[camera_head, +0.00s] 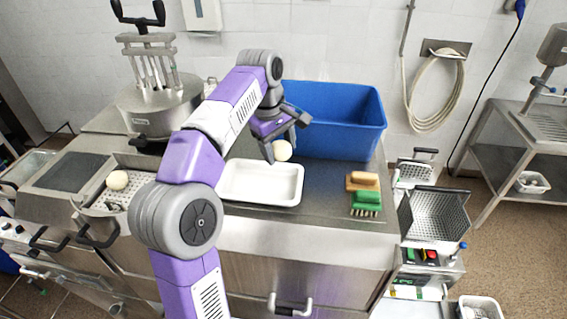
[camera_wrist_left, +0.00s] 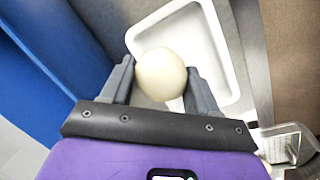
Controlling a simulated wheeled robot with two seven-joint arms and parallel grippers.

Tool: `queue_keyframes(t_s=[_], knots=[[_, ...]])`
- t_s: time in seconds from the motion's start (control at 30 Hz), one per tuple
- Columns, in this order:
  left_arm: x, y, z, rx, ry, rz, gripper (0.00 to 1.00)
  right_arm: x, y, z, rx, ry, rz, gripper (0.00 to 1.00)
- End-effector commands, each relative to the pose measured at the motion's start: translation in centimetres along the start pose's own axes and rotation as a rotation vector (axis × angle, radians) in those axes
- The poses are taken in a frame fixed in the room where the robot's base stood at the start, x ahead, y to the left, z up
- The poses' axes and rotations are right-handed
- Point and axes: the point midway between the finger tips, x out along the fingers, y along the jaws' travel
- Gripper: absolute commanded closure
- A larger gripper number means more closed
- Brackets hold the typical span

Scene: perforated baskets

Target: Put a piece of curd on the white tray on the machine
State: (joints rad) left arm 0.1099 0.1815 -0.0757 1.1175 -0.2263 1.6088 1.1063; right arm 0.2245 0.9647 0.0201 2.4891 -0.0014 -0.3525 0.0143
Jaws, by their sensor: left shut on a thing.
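A pale, round piece of curd (camera_head: 282,151) is held between the fingers of my left gripper (camera_head: 283,147). The curd (camera_wrist_left: 161,74) also shows in the left wrist view, with a finger of the left gripper (camera_wrist_left: 160,85) on each side of it. The white tray (camera_head: 262,200) lies on the machine's steel top, just in front of and below the held curd. The tray (camera_wrist_left: 234,62) looks empty where it shows. Another piece of curd (camera_head: 117,180) rests on a perforated surface at the left. My right gripper is not in view.
A large blue bin (camera_head: 335,118) stands right behind the tray. Two brushes, one brown (camera_head: 362,181) and one green (camera_head: 366,199), lie to the right. A vat with a press (camera_head: 155,100) stands at the back left.

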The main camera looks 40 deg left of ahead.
Motion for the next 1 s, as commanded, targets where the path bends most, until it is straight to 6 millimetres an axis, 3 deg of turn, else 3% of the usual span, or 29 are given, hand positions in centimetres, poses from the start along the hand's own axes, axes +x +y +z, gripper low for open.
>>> queue_keyframes(t_s=[0.13,0.4,0.8,1.0], knots=[[0.1,-0.3,-0.1,-0.016,0.002,0.000,0.76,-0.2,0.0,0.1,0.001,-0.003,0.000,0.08],[4.2,-1.2,-0.2,-0.016,0.001,-0.002,0.76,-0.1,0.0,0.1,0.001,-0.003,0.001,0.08],[8.8,-2.0,-0.4,-0.015,0.001,-0.001,0.76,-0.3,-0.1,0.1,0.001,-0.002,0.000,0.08],[9.3,-2.0,-0.4,-0.015,0.002,0.002,0.76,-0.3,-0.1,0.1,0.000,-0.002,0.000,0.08]])
